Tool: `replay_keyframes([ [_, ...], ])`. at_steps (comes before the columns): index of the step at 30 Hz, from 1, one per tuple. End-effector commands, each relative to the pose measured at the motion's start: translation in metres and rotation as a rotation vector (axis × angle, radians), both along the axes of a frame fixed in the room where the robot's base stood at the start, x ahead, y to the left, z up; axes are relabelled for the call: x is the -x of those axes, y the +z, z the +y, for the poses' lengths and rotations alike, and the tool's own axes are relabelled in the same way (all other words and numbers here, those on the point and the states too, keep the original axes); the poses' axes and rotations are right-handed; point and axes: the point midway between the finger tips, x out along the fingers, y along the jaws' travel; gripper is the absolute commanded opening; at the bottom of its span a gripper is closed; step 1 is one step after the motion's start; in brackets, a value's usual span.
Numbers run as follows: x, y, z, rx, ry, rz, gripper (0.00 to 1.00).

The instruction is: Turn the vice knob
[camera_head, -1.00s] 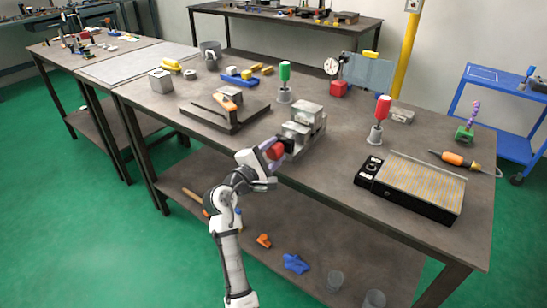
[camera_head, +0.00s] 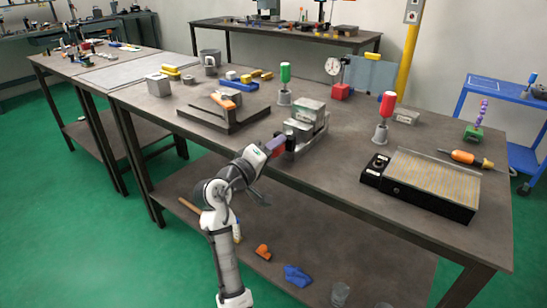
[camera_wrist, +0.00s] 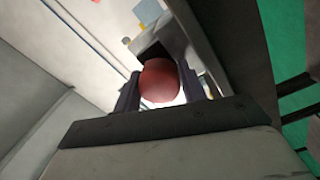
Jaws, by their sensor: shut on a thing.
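The grey vice (camera_head: 306,124) sits near the front edge of the main workbench. Its round red knob (camera_wrist: 160,82) fills the gap between my two dark fingers in the wrist view. My gripper (camera_head: 279,145) is at the front end of the vice, shut on the knob. In the head view the fingers and wrist mostly cover the knob. How far the knob is turned cannot be told.
On the workbench (camera_head: 335,160), a grey fixture with an orange-handled tool (camera_head: 222,112) stands left of the vice. A green-handled tool (camera_head: 285,84) stands behind it and a red-handled one (camera_head: 383,118) to its right. A black-framed plate (camera_head: 425,182) lies farther right.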

Motion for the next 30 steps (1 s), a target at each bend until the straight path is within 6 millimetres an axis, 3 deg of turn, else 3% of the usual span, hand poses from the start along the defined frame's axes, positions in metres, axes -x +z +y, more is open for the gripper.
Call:
replay_keyframes([
  [30,0.0002,-0.0039,-0.0003,-0.783,-0.002,-0.569,0.18],
])
